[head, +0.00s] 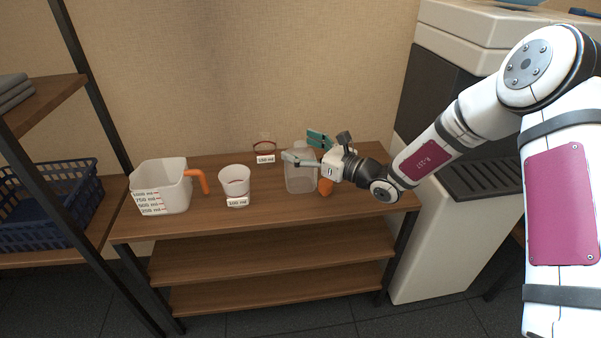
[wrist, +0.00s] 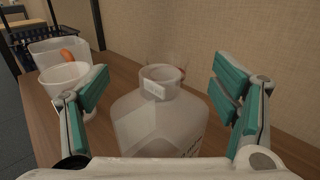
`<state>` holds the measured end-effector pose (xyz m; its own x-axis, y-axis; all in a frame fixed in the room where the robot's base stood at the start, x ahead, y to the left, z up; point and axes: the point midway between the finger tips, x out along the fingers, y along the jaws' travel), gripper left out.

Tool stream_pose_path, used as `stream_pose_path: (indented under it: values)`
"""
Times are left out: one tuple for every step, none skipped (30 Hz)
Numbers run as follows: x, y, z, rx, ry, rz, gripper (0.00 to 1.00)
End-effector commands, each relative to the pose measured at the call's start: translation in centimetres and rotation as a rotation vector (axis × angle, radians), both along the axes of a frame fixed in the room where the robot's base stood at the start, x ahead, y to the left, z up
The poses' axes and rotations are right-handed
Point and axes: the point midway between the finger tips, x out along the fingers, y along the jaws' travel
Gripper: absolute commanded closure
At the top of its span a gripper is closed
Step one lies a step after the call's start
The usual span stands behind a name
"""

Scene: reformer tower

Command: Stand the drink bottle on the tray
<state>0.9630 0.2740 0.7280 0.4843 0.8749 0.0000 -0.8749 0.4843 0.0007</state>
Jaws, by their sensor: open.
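A translucent pale bottle (head: 298,178) stands upright on the wooden shelf top, partly hidden by my gripper; I cannot tell for sure that it is the drink bottle. In the wrist view the bottle (wrist: 160,125) shows a short neck, a small label there and dark print on its side. My gripper (head: 304,150) is open, above and at the bottle's top. In the wrist view its teal finger pads stand on both sides of the neck, apart from it. No tray can be made out.
A large measuring jug (head: 160,190) with an orange handle and a white cup (head: 234,180) stand left on the shelf top (head: 270,215). A clear vessel (head: 265,148) is behind. An orange part (head: 325,187) shows beside the bottle. A blue basket (head: 45,215) is far left; a white machine (head: 440,240) is right.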

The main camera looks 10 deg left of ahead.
Motion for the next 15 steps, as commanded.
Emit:
stream_pose_path:
  values:
    - [0.16,0.29,-0.07,0.0,-0.001,0.0,0.2]
    - [0.2,0.35,-0.04,0.0,-0.001,0.0,0.2]
    - [0.23,0.37,-0.01,0.0,0.0,0.0,0.2]
    - [0.22,0.35,0.01,0.0,0.0,0.0,0.2]
    - [0.21,0.34,0.03,0.0,0.0,0.0,0.2]
    - [0.21,0.33,0.04,0.0,0.0,0.0,0.2]
    - [0.21,0.33,0.04,0.0,0.0,0.0,0.2]
    - [0.2,0.32,0.04,0.0,0.0,0.0,0.24]
    - [0.2,0.32,0.04,0.0,0.0,0.0,0.33]
    - [0.2,0.32,0.04,0.0,0.0,0.0,0.4]
    - [0.2,0.31,0.04,0.0,0.0,0.0,0.47]
    - [0.19,0.32,0.03,0.0,0.0,0.0,0.56]
    - [0.19,0.32,0.03,0.0,0.0,0.0,0.63]
    - [0.19,0.32,0.02,0.0,0.0,0.0,0.7]
    - [0.18,0.31,0.01,-0.001,0.0,0.0,0.79]
